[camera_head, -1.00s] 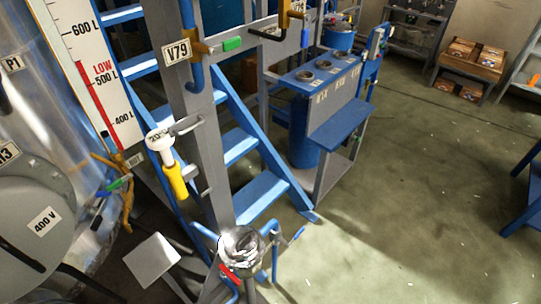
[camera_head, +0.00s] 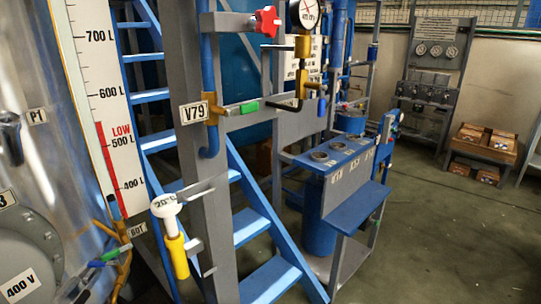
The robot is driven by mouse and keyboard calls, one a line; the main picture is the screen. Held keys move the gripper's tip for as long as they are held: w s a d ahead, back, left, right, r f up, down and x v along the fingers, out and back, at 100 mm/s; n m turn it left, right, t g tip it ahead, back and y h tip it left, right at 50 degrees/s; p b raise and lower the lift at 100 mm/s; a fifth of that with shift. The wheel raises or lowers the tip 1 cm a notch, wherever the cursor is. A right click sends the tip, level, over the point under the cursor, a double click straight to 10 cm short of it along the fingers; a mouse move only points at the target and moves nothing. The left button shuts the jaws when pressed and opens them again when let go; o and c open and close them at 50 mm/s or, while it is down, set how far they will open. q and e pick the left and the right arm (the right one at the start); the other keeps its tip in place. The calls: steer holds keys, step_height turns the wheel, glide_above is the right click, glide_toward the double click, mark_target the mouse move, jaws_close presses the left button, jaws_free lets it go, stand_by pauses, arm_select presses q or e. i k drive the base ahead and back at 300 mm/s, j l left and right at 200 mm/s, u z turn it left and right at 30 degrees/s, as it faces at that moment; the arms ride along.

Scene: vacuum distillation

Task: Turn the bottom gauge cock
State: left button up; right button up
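The bottom gauge cock (camera_head: 110,254) is at the lower left of the head view, beside a label reading BOT (camera_head: 137,230). It has a green handle with a blue end, which points down to the left. Yellow-orange pipe fittings (camera_head: 122,236) hold it at the foot of the level gauge, below the white scale board (camera_head: 92,95) with its red LOW band. The cock stands in front of the shiny metal tank (camera_head: 45,120). Neither of my grippers is in view.
A grey post (camera_head: 185,70) carries the V79 valve (camera_head: 213,108) and a white 20°C dial with a yellow stem (camera_head: 176,252), right of the cock. Blue stairs (camera_head: 265,230) stand behind. A blue stand with cups (camera_head: 335,155) is further right. The floor at right is open.

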mark_target(104, 258)
steer(key=u, duration=1.3)
